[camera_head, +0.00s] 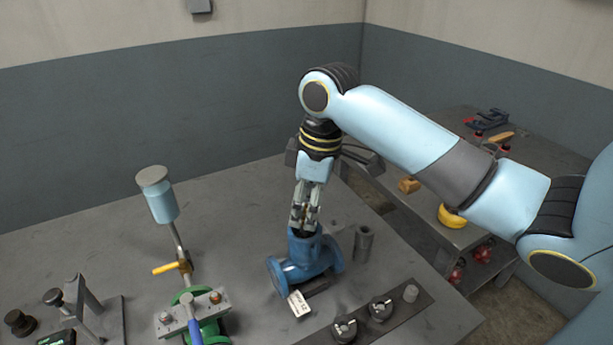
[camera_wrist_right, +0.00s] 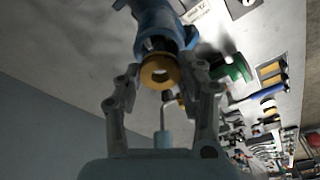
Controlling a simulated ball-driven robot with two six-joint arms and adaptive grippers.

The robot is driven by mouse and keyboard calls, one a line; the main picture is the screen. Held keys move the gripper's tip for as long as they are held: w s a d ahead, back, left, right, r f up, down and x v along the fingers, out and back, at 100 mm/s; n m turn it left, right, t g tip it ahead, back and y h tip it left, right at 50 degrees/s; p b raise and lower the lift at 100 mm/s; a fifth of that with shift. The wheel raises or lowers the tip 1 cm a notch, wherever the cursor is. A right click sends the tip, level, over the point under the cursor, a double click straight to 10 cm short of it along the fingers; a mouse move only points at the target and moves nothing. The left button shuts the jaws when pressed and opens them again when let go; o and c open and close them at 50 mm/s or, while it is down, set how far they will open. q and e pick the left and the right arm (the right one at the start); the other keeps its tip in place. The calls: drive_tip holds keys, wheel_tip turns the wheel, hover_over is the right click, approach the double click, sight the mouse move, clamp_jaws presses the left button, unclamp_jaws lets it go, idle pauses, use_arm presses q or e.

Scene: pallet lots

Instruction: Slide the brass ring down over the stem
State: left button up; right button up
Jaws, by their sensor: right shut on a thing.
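My right gripper (camera_head: 305,226) points down just above the top opening of a blue valve body (camera_head: 302,262) on the grey bench. In the right wrist view, the gripper (camera_wrist_right: 162,85) is shut on the brass ring (camera_wrist_right: 146,74), which lies between its fingertips. The blue valve body (camera_wrist_right: 152,22) shows right beyond the ring there. The ring is hidden by the fingers in the head view. The stem is not clearly visible, so I cannot tell whether the ring is around it. My left gripper is not in view.
A grey cylinder (camera_head: 363,243) stands close right of the valve. A white tag (camera_head: 299,304) and a dark strip with round parts (camera_head: 380,308) lie in front. A green-based fixture (camera_head: 190,300) stands to the left. The bench behind the valve is clear.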

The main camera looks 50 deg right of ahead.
drive_tip(key=shift+f+b, duration=0.55)
drive_tip(key=shift+f, duration=0.8)
drive_tip(key=o, duration=1.7)
drive_tip(key=shift+c, duration=0.2)
drive_tip(key=shift+r, duration=0.15)
wheel_tip(320, 180, up, 3)
drive_tip(key=p, duration=0.3)
drive_tip(key=shift+f, duration=0.2)
drive_tip(key=shift+r, duration=2.1)
